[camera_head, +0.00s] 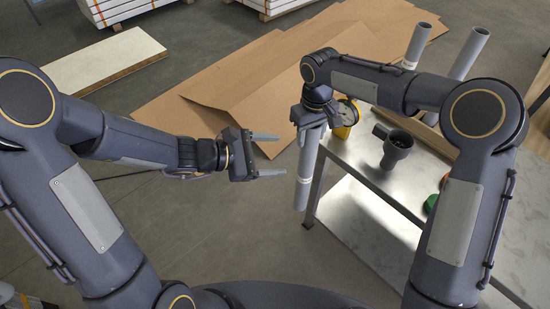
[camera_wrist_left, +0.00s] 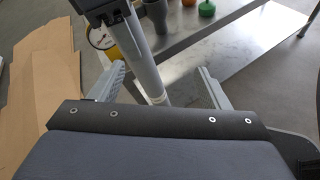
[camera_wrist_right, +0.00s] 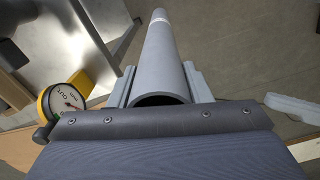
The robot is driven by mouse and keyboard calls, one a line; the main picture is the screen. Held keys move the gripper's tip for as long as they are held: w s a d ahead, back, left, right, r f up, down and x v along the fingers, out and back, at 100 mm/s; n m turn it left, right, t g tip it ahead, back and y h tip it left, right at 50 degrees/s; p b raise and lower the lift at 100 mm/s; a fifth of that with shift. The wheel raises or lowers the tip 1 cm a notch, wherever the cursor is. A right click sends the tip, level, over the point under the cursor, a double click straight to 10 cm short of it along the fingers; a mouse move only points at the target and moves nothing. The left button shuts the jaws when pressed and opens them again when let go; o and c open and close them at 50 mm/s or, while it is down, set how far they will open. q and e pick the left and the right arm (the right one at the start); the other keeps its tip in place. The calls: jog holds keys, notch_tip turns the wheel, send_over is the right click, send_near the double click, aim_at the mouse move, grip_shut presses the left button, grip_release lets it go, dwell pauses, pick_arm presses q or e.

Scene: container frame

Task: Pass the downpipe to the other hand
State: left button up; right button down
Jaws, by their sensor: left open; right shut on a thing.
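The downpipe (camera_head: 307,170) is a grey tube with a pale band, hanging nearly upright in front of the table's left edge. My right gripper (camera_head: 312,115) is shut on it near its upper end. In the right wrist view the downpipe (camera_wrist_right: 164,60) runs away from between the fingers, its open end near the palm. My left gripper (camera_head: 266,155) is open and empty, its fingers pointing right at the downpipe. In the left wrist view the downpipe (camera_wrist_left: 143,65) crosses between the two spread fingers; I cannot tell whether it is fully within them.
Two more grey pipes (camera_head: 468,52) stand at the back. Cardboard sheets (camera_head: 240,80) lie on the floor behind my left gripper.

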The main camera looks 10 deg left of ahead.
aim_at(310, 156)
pick_arm(q)
jog(key=w+d+f+n, duration=0.1)
jog(key=w+d+f, duration=0.2)
jog(key=w+d+f+n+t, duration=0.1)
jog(key=w+d+f+n, duration=0.1)
jog(key=w+d+f, duration=0.1)
jog(key=w+d+f+n+y, duration=0.1)
jog(key=w+d+f+n, duration=0.1)
jog(key=w+d+f, duration=0.1)
jog(key=shift+w+d+f, duration=0.1)
jog(key=shift+d+f, duration=0.15)
jog(key=shift+f, duration=0.3)
jog(key=shift+w+d+f, duration=0.1)
jog(key=shift+d+f, duration=0.15)
jog(key=shift+f, duration=0.25)
jog(key=shift+s, duration=0.1)
jog(key=c, duration=1.1)
jog(key=shift+c, duration=0.6)
pick_arm(e)
jog(key=c, duration=0.7)
grip_release()
jog(key=shift+o, duration=0.2)
